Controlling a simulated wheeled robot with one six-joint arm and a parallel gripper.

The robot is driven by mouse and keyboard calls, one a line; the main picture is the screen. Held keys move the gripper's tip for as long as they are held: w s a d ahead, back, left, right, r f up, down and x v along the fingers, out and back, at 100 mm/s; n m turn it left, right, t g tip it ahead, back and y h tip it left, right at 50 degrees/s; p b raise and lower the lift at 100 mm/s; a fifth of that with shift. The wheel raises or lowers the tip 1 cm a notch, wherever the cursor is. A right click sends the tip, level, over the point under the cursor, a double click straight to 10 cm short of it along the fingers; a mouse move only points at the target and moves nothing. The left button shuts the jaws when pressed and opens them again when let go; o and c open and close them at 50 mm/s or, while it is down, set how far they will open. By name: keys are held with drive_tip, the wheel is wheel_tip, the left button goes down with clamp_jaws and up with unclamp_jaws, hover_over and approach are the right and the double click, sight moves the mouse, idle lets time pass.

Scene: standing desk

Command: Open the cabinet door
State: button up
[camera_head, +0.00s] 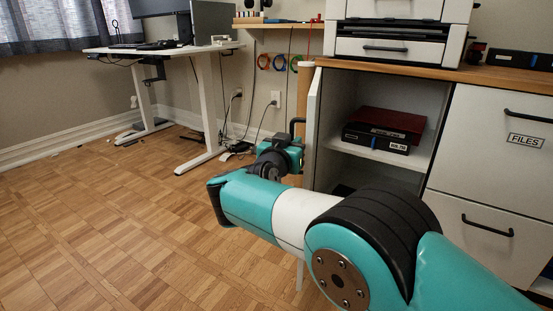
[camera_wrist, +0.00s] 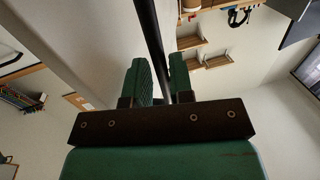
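The white cabinet door (camera_head: 313,115) stands swung open at the left side of the cabinet, seen nearly edge-on in the head view. The open compartment shows a shelf (camera_head: 385,153). The door's black bar handle (camera_head: 297,124) is on the door's left-facing side. My gripper (camera_head: 287,143) is at this handle. In the wrist view the dark handle bar (camera_wrist: 152,35) runs between the two green fingers of my gripper (camera_wrist: 162,80), which look closed around it. The door's pale face (camera_wrist: 90,45) fills the left of that view. The exact finger contact is partly hidden.
Dark and red boxes (camera_head: 385,128) lie on the shelf. White drawers (camera_head: 490,170) with black handles are to the right, and a drawer unit (camera_head: 392,45) stands on top. A standing desk (camera_head: 160,50) is at the back left. The parquet floor (camera_head: 120,220) at left is clear.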

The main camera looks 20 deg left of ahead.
drive_tip(key=s+a+p, duration=0.1)
drive_tip(key=s+p, duration=0.4)
drive_tip(key=s, duration=1.1)
drive_tip(key=shift+s, duration=0.1)
drive_tip(key=shift+c, duration=0.9)
drive_tip(key=w+d+r+g+p, duration=0.1)
drive_tip(key=w+d, duration=0.1)
drive_tip(key=w+d+r+g+p, duration=0.1)
drive_tip(key=w+d+g, duration=0.1)
drive_tip(key=w, duration=0.1)
drive_tip(key=w+d+r+g+p, duration=0.1)
drive_tip(key=w+d, duration=0.1)
drive_tip(key=d, duration=0.1)
drive_tip(key=shift+w+d+r+g, duration=0.1)
drive_tip(key=shift+w+r+g, duration=0.05)
drive_tip(key=shift+r+g, duration=0.15)
clamp_jaws()
drive_tip(key=w+d+r+n+g+y+p, duration=0.25)
drive_tip(key=d+r+g+y+p, duration=0.2)
drive_tip(key=r+p, duration=0.5)
drive_tip(key=w+d+r+n+g+y+p, duration=0.1)
drive_tip(key=w+d+r+g+y+p, duration=0.35)
drive_tip(key=p, duration=0.75)
drive_tip(key=w+a+f+h+b, duration=0.1)
drive_tip(key=w+a+f, duration=0.1)
drive_tip(key=a+f, duration=0.4)
drive_tip(key=shift+a+f+h, duration=0.15)
drive_tip(key=shift+a+h, duration=0.15)
drive_tip(key=shift+a, duration=0.45)
